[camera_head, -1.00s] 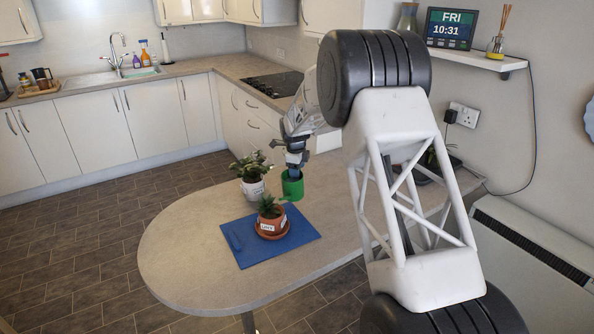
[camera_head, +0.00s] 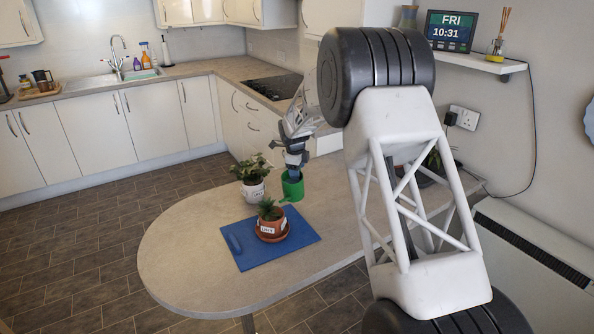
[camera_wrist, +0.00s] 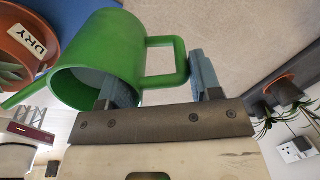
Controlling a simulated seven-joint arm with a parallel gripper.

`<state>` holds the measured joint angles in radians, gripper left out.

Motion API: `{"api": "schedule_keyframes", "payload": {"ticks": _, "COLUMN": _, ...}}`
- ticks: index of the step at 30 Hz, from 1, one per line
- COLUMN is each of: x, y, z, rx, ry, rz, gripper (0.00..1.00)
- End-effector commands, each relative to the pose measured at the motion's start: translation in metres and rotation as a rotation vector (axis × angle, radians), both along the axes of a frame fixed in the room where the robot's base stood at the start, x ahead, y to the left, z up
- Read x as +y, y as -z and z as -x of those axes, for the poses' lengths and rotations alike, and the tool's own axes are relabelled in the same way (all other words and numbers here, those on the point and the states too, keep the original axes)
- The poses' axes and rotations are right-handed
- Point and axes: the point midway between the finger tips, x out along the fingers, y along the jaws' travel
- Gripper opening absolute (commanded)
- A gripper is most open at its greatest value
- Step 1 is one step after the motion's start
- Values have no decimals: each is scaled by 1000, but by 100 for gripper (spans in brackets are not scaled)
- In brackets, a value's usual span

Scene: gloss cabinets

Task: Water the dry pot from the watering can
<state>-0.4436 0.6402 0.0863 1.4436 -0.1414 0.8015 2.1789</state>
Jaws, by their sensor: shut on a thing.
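The green watering can (camera_head: 292,189) is at the counter behind the terracotta pot. In the wrist view the can (camera_wrist: 108,45) shows its open mouth, with its spout at left and its handle between my fingers. My gripper (camera_head: 295,174) is shut on the can; its fingers (camera_wrist: 155,78) also show in the wrist view. I cannot tell whether the can touches the counter. The terracotta pot (camera_head: 270,227) with a small green plant stands upright in a saucer on a blue mat (camera_head: 248,258). Its label reads DRY in the wrist view (camera_wrist: 28,42).
A white labelled pot (camera_head: 254,192) with a leafy plant stands close left of the can. The rounded counter end (camera_head: 185,260) is clear. Another potted plant (camera_head: 432,165) is partly hidden behind my arm.

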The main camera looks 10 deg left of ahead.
Motion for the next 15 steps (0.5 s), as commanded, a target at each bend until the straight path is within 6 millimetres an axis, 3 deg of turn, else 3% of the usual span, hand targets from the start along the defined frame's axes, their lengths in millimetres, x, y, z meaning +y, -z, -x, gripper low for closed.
{"api": "schedule_keyframes", "payload": {"ticks": 15, "x": 0, "y": -9, "z": 1, "rx": -43, "ry": -1, "rz": 3, "gripper": 17}}
